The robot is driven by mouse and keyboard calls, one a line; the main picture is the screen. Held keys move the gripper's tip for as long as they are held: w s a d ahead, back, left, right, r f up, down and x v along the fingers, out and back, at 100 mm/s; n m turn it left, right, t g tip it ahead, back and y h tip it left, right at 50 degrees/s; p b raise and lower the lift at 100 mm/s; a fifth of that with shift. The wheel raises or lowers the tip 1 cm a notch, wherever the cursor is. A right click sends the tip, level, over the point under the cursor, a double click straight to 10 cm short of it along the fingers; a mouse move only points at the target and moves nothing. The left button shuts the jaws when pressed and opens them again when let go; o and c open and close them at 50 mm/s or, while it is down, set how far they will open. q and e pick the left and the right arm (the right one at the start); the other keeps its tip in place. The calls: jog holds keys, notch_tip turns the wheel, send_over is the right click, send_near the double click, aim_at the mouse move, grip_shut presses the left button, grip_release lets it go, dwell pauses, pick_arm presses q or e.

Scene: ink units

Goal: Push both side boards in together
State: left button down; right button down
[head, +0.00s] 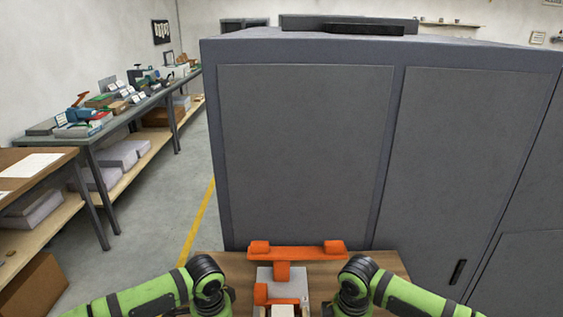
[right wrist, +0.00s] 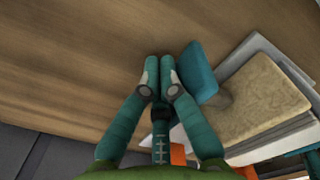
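In the head view, a grey and white unit with orange parts (head: 282,275) stands on the wooden table between my two arms. In the right wrist view, my right gripper (right wrist: 160,62) has its two teal fingers together, with nothing seen between them. A teal block (right wrist: 201,72) is just right of the fingertips; I cannot tell whether they touch. Beyond it, a tan speckled slab (right wrist: 255,98) lies on pale layered plates (right wrist: 262,48). I cannot tell which parts are the side boards. My left gripper is out of view below its arm.
The wooden table top (head: 232,265) is bare beside the unit. A tall grey cabinet (head: 300,150) stands right behind the table. A long bench (head: 100,135) with boxes and tools is along the left, with open floor between.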

jog(key=shift+a, duration=0.55)
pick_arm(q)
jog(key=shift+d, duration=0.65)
pick_arm(e)
jog(key=shift+a, duration=0.55)
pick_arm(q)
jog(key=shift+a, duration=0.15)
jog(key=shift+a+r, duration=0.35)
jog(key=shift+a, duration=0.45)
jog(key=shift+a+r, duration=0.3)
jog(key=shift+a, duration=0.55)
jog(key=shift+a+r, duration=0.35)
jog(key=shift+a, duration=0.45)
pick_arm(e)
jog(key=shift+d, duration=0.1)
jog(key=shift+d, duration=0.1)
jog(key=shift+d+r, duration=0.35)
jog(key=shift+d, duration=0.45)
jog(key=shift+d+r, duration=0.3)
jog(key=shift+d, duration=0.55)
jog(key=shift+d+r, duration=0.35)
jog(key=shift+d, duration=0.45)
